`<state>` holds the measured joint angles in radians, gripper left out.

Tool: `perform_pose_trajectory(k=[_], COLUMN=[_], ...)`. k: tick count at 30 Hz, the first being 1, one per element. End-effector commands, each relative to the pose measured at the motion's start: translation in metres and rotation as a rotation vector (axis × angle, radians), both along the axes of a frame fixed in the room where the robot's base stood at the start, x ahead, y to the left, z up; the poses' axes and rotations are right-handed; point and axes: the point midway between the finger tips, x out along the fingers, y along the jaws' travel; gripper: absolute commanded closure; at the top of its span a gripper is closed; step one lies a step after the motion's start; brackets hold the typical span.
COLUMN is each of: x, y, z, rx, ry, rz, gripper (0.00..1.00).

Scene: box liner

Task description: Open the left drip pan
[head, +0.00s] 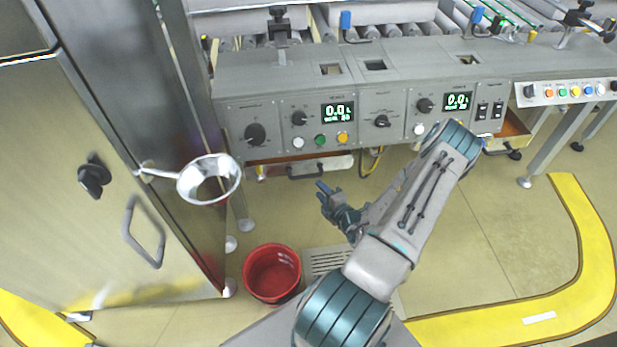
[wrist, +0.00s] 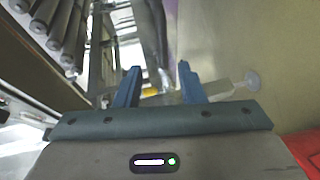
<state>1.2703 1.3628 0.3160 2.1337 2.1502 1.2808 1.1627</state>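I cannot make out the pan clearly in the wrist view. A second, orange-edged pan (head: 512,134) shows under the panel's right end, partly behind my arm.
A red bucket (head: 272,272) stands on the floor beside a drain grate (head: 326,261). A steel cabinet (head: 75,165) with a funnel (head: 209,180) on its side stands at the left. Yellow floor tape (head: 590,240) curves at the right. Rollers (head: 385,14) lie behind the panel.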

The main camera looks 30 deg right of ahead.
Motion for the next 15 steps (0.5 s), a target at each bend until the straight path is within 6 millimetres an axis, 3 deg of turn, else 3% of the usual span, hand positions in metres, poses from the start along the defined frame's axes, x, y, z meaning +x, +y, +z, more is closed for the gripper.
perform_pose_trajectory(k=[9, 15], x=[0.068, 0.094], y=[-0.009, -0.013], z=[-0.023, -0.031], rx=[0.008, 0.017], ry=[0.006, 0.012], rz=[-0.004, -0.005], gripper=[0.64, 0.64])
